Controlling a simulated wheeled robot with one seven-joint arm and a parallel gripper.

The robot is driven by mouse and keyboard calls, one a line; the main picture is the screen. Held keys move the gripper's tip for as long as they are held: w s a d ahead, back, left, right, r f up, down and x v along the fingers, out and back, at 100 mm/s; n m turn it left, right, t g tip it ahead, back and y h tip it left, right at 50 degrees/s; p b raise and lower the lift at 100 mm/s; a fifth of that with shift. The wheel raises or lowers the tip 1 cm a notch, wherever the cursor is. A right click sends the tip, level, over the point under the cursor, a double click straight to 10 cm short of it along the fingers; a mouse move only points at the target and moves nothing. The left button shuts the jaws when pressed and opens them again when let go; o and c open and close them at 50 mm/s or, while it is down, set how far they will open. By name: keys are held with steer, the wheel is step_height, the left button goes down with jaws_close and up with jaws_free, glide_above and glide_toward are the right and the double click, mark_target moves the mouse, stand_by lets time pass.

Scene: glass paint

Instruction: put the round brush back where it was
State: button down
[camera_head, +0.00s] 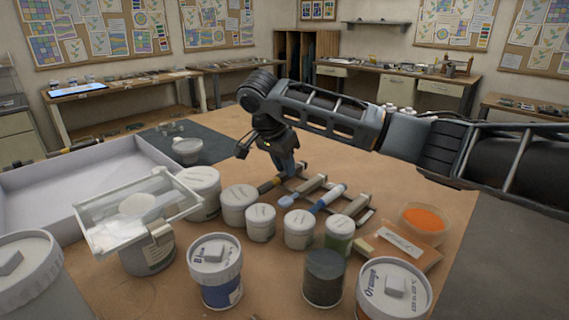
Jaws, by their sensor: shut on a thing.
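My gripper (288,172) points down at the far left end of a low wooden rack (355,207) in the middle of the table. Its jaws are shut on what appears to be the round brush (268,186), a dark-handled tool with a yellowish band. The brush lies low and nearly level at the rack's left end. I cannot tell whether it touches the rack, and part of it is hidden by the jaws. A second tool with a blue and white handle (328,198) lies across the rack, its pale blue end (287,201) to the left.
Several lidded jars stand in front of the rack, including a white one (299,228) and a blue-labelled one (216,270). An orange bowl (424,220) is at right. A clear tray (135,208) sits on a jar at left, before a large white tray (50,184).

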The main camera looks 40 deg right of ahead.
steer(key=shift+f, duration=0.2)
steer(key=c, duration=0.9)
jaws_free()
steer(key=shift+r, duration=0.1)
steer(key=v, duration=0.6)
steer(key=shift+r+p, duration=0.15)
steer(key=shift+p, duration=0.2)
steer(key=shift+a+r, duration=0.35)
steer(key=shift+r, duration=0.2)
